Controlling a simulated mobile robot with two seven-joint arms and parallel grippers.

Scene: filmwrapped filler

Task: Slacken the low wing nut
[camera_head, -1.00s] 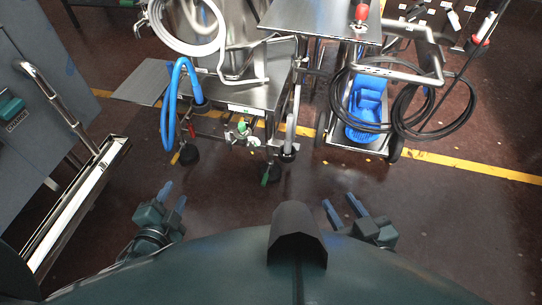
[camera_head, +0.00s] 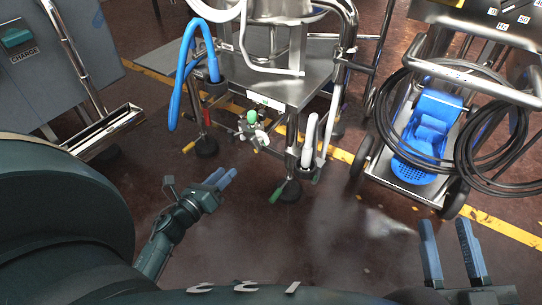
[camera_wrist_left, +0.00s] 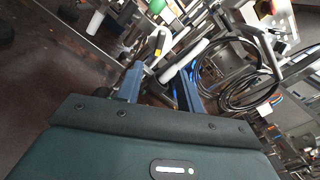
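The steel filler machine (camera_head: 300,85) stands ahead on legs, with a blue hose at its left. A small metal fitting (camera_head: 257,138) with a green ball knob (camera_head: 252,117) sits low under its front edge. I cannot make out for certain which part is the low wing nut. My left gripper (camera_head: 222,177) is open and empty, below and left of that fitting and apart from it. In the left wrist view the fingers (camera_wrist_left: 160,82) stand wide apart, with the green knob near the top. My right gripper (camera_head: 447,222) is open and empty at the lower right.
A wheeled cart (camera_head: 400,173) with a blue pump unit (camera_head: 430,125) and looped black hoses stands at the right. A grey cabinet (camera_head: 55,65) is at the left. A green-handled foot (camera_head: 278,191) stands under the machine. The floor in front is clear.

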